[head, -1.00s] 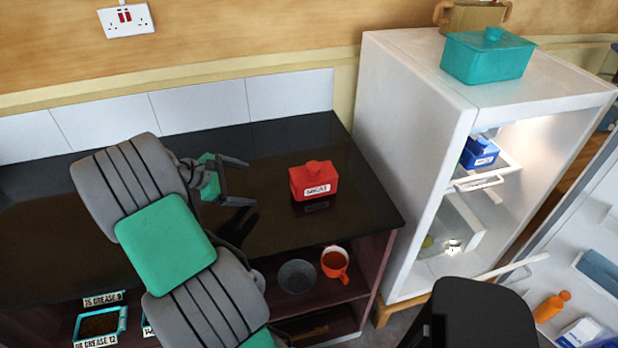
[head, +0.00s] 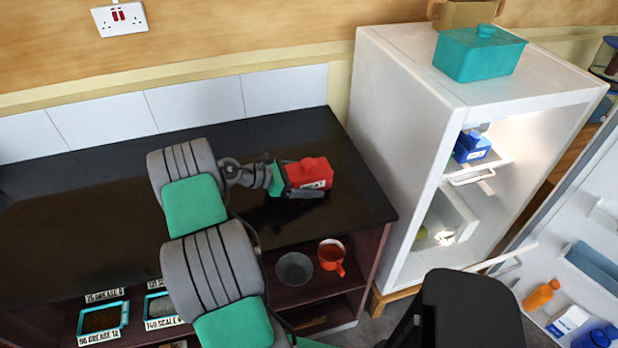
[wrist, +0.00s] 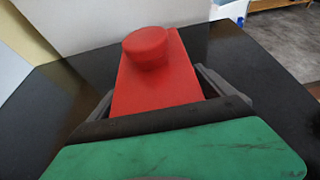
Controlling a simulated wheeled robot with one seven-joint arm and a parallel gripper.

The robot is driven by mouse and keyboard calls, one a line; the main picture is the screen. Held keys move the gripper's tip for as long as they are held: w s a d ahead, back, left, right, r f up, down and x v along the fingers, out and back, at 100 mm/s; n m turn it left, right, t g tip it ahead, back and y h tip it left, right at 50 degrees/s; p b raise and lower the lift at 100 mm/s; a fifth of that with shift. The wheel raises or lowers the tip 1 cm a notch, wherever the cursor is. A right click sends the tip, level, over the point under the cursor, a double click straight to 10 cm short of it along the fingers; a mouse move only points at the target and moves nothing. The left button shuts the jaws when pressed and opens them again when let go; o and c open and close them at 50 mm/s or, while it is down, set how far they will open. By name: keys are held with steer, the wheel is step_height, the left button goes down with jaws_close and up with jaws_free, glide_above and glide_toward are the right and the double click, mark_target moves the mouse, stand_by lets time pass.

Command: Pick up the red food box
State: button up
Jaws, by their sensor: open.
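The red food box (head: 312,173) sits upright on the black countertop, with a round knob on its lid and a white label on its front. It also shows in the wrist view (wrist: 155,85), straight ahead of the palm. My gripper (head: 304,178) is open at counter height, with its fingers along either side of the box. In the wrist view a grey finger (wrist: 212,82) shows at the right of the box and another at its left. The box's near lower part is hidden behind the gripper. Contact between fingers and box cannot be told.
The black counter (head: 100,190) is clear to the left. A tiled wall (head: 200,110) runs behind. A white open fridge (head: 400,140) stands to the right, with a teal box (head: 478,55) on top. An orange mug (head: 331,257) and a grey bowl (head: 294,269) sit on the shelf below.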

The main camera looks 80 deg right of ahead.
steer(key=shift+w+a, duration=0.1)
steer(key=shift+w, duration=0.05)
steer(key=shift+c, duration=0.4)
steer(key=c, duration=1.7)
steer(key=shift+c, duration=0.3)
steer(key=shift+r, duration=0.1)
